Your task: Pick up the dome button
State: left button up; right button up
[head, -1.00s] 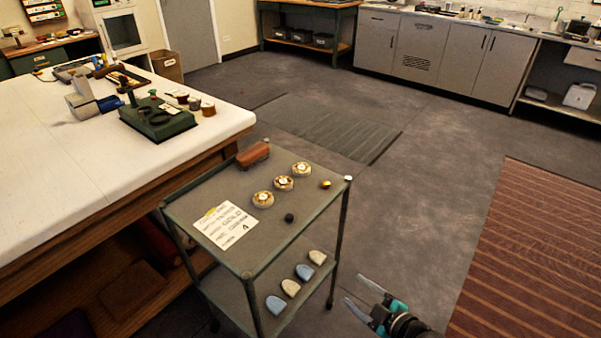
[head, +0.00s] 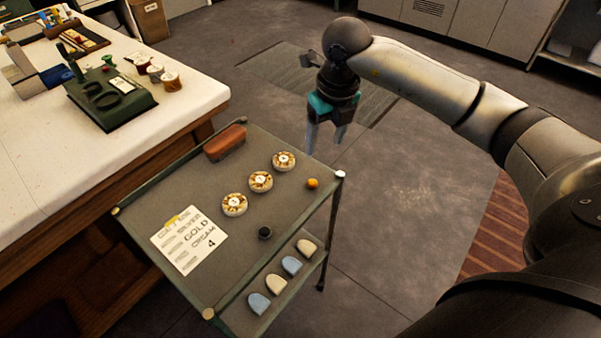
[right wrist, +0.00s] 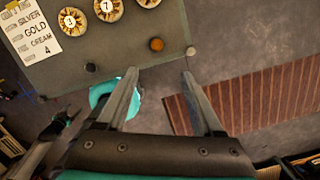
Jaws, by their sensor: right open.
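The dome button (head: 312,183) looks like the small rounded orange-gold piece on the top shelf of a grey-green cart, near its right edge. It also shows in the right wrist view (right wrist: 156,44), above the gap between my fingertips. My right gripper (head: 325,145) is open and empty, with its fingers pointing down. In the head view it appears beyond the cart's far right edge, apart from the button. In the right wrist view its fingertips (right wrist: 160,75) appear beside the cart edge. I do not make out my left gripper.
The cart top (head: 208,260) also holds three ornate round pieces (head: 260,181), a small dark knob (head: 264,233), a brown block (head: 225,142) and a lettered card (head: 189,240). A pale knob (head: 340,174) tops the cart's corner. A white-topped table (head: 50,180) stands to the left.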

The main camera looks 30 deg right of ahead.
jog(key=b, duration=0.1)
send_over(312, 182)
jog(key=s, duration=0.2)
jog(key=f, duration=0.9)
jog(key=shift+w+d, duration=0.15)
jog(key=shift+d, duration=0.15)
jog(key=shift+w+a+f+b, duration=0.1)
jog(key=shift+w+f+b, duration=0.15)
jog(key=shift+f, duration=0.7)
jog(key=shift+w+a+f+b, duration=0.15)
jog(key=shift+w+f, duration=0.1)
jog(key=shift+f, duration=0.75)
jog(key=shift+w+f+b, duration=0.2)
jog(key=shift+w+f, duration=0.05)
jog(key=shift+f, duration=0.7)
grip_shut()
